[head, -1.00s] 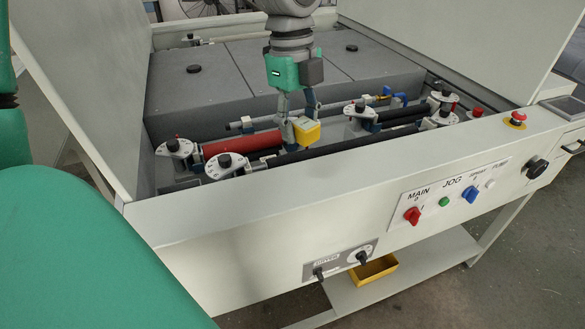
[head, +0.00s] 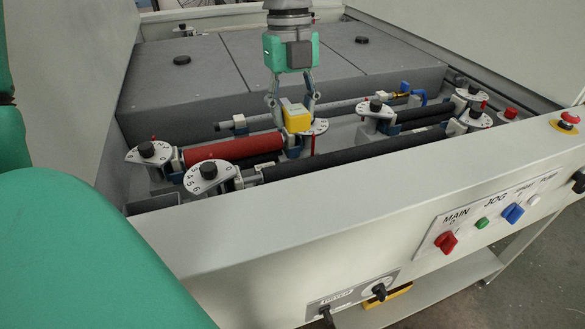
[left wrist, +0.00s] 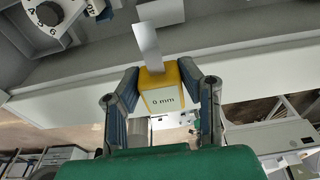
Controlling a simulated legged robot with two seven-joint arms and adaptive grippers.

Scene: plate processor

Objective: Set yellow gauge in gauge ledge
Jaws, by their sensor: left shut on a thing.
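The yellow gauge (head: 296,118) is a small yellow block. In the left wrist view the gauge (left wrist: 161,90) has a pale face marked "0 mm" and a thin metal strip on its far side. My left gripper (head: 293,106) is shut on the gauge, one finger on each side. It holds the gauge above the rollers, near the right end of the red roller (head: 230,149). I cannot clearly make out which surface is the gauge ledge. My right gripper is not in view.
Numbered dials (head: 208,176) and a long black roller (head: 345,145) lie below the gauge. The machine's front wall (head: 300,210) carries the MAIN switch (head: 446,242) and other controls. Grey covers (head: 200,95) lie behind. A red stop button (head: 569,118) sits at right.

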